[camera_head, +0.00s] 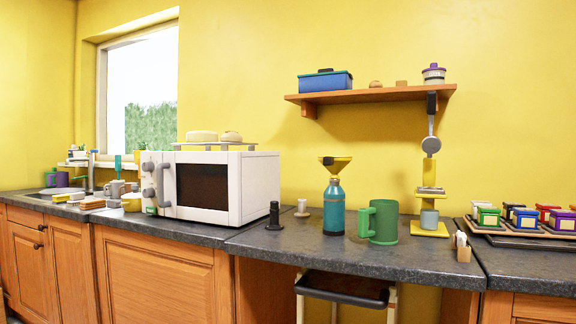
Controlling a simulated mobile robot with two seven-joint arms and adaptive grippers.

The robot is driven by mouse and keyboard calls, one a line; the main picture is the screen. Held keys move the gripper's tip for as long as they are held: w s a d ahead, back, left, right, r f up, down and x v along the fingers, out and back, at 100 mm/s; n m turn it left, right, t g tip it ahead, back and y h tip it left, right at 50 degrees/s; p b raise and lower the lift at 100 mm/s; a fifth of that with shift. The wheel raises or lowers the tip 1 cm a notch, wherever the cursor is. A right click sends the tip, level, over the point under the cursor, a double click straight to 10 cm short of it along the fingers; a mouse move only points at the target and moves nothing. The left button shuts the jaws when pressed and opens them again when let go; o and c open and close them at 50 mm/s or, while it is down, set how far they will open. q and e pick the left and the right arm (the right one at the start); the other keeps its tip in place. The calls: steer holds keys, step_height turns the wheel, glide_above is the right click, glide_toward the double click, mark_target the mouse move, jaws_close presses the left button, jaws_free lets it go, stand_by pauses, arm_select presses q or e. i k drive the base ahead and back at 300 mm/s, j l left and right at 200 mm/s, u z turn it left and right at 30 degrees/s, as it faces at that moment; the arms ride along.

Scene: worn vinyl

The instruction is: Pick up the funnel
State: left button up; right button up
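The bottle stands upright on the dark counter, between the microwave and a green mug. The funnel's wide rim is at the top and its inside looks dark. Neither of my grippers shows in the head view.
A white microwave (214,186) stands left of the bottle and a green mug (379,221) close to its right. A yellow stand (430,229) with a grey cup is further right. A wooden shelf (371,95) hangs above. The dark counter (320,254) is clear in front.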

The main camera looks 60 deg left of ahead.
mark_target(334, 164)
steer(key=u, duration=1.65)
